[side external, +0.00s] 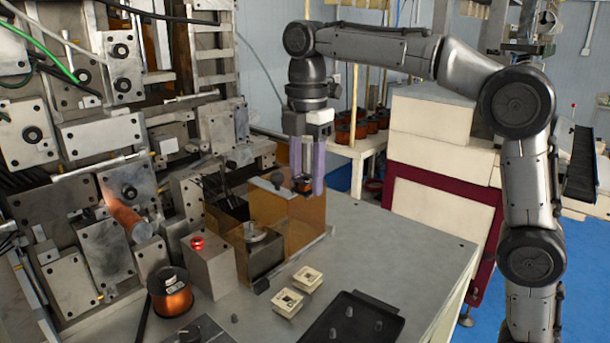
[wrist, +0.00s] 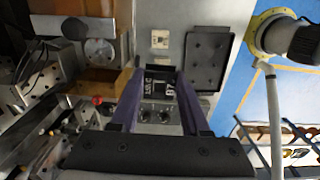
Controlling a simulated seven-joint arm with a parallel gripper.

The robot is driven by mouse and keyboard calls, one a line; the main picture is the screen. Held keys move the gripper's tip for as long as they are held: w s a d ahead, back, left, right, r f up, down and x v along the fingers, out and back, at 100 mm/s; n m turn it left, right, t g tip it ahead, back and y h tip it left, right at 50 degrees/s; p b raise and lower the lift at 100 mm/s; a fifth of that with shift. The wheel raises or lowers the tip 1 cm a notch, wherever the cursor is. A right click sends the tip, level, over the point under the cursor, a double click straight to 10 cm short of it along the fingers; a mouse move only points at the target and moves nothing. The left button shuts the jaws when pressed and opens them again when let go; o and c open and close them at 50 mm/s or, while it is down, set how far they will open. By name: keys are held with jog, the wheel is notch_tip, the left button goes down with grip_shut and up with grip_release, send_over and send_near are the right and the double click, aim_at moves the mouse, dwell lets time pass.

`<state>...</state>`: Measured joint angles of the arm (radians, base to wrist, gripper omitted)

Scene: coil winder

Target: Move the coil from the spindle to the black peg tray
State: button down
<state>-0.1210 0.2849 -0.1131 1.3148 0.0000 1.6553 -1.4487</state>
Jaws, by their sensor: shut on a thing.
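My gripper (side external: 307,189) is shut on a small dark coil (side external: 302,185), which sits between its two purple fingers. In the side view the coil is above the amber guard box (side external: 288,212), off the table. In the wrist view a dark piece with pale lettering (wrist: 160,86) shows between the fingers. The black peg tray (side external: 338,325) lies at the front of the bench, with several short grey pegs. It also shows in the wrist view (wrist: 190,60), up and right of the fingers. I cannot make out the spindle for certain.
Two cream square parts (side external: 308,278) lie between guard box and tray. A grey box with a red button (side external: 197,242) and a copper wire spool (side external: 172,296) stand at left. The winder machine (side external: 100,130) fills the left. The bench right of the tray is clear.

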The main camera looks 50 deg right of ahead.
jog(key=shift+w, duration=0.15)
jog(key=f, duration=0.1)
jog(key=f+m, duration=0.1)
jog(key=shift+w+a+f, duration=0.15)
jog(key=shift+w+f, duration=0.15)
jog(key=shift+s+a+f+n, duration=0.35)
jog(key=shift+s+a+f, duration=1.5)
jog(key=shift+s+f, duration=1.2)
jog(key=shift+s+a+f+n, duration=0.4)
jog(key=shift+s+a+f, duration=1.4)
jog(key=shift+s+f, duration=1.2)
jog(key=shift+s+a+f+n, duration=0.35)
jog(key=shift+s+a+f, duration=1.8)
jog(key=shift+s, duration=1.4)
jog(key=shift+d+f, duration=0.3)
jog(key=shift+f, duration=0.25)
jog(key=shift+f, duration=0.35)
jog(key=shift+f, duration=0.5)
